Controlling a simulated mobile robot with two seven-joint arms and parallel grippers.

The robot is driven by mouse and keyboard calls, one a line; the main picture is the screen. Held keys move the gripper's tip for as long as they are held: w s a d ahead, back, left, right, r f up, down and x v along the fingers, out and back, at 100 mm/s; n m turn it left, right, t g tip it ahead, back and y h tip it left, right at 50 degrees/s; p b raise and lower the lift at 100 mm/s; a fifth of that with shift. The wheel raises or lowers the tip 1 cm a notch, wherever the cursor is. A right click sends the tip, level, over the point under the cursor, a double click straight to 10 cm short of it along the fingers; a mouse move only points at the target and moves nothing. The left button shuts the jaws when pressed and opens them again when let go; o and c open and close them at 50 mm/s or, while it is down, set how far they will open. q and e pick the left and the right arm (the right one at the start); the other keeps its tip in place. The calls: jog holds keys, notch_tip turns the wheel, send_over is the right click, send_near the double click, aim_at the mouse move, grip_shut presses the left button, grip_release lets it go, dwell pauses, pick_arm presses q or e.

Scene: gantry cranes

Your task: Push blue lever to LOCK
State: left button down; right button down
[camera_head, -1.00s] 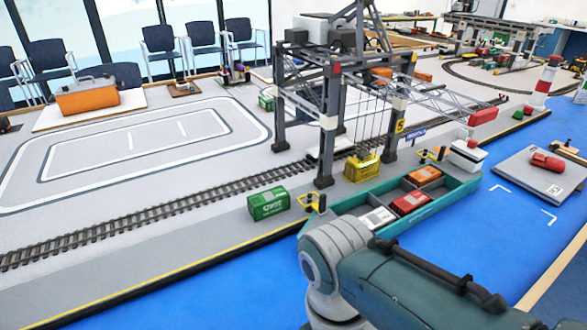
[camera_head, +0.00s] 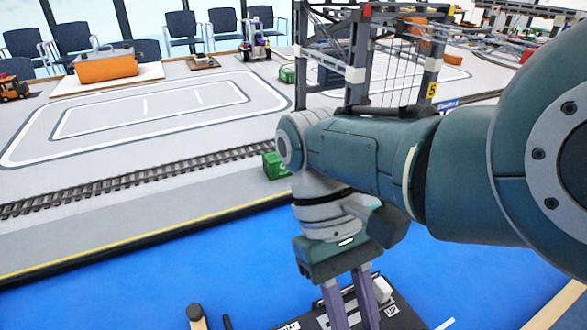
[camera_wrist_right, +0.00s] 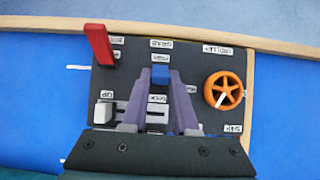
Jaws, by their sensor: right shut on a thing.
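The blue lever (camera_wrist_right: 160,76) stands on a dark control panel (camera_wrist_right: 128,62) in the right wrist view. My right gripper (camera_wrist_right: 160,74) has its purple fingers on either side of the lever and is shut on it. A label on the panel shows between the fingers, too blurred to read surely. In the head view my right gripper (camera_head: 352,318) reaches down to the panel (camera_head: 405,318) at the bottom edge, and the blue lever is hidden there. My left gripper is not in view.
A red lever (camera_wrist_right: 98,45), a pale grey lever (camera_wrist_right: 103,113) and an orange wheel (camera_wrist_right: 223,90) stand around the blue lever on the panel. A wooden edge (camera_wrist_right: 200,34) borders the panel. A green container (camera_head: 274,166) and gantry crane (camera_head: 356,75) stand behind my arm.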

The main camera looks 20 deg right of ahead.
jog(key=shift+f, duration=0.1)
jog(key=c, duration=0.7)
grip_release()
jog(key=shift+b+v, duration=1.25)
jog(key=shift+v, duration=3.75)
